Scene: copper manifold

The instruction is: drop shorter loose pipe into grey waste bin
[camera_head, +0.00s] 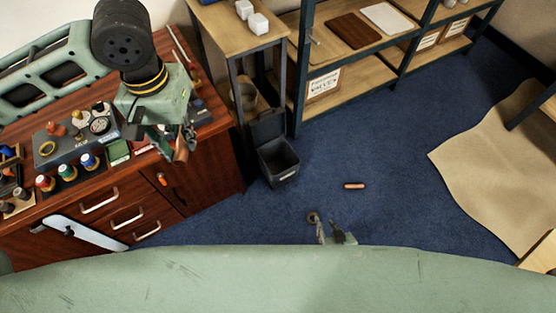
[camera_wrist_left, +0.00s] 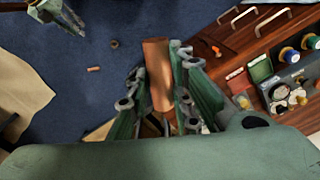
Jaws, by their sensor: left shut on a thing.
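My left gripper (camera_head: 178,141) is shut on a copper pipe (camera_head: 181,151), above the front edge of the wooden cabinet. In the left wrist view the pipe (camera_wrist_left: 157,75) sits between the two fingers. The grey waste bin (camera_head: 278,162) stands open on the floor, to the right of the cabinet and of this gripper. Another short copper pipe (camera_head: 354,185) lies on the blue floor right of the bin, and also shows in the left wrist view (camera_wrist_left: 94,69). My right gripper (camera_head: 336,234) is low in the head view; its fingers are unclear.
A small brownish ring (camera_head: 313,216) shows beside my right gripper. The cabinet top (camera_head: 70,169) carries a tray of fittings and bottles. A wooden stand (camera_head: 244,35) and shelving (camera_head: 350,75) rise behind the bin. A tan sheet (camera_head: 495,165) covers floor at right.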

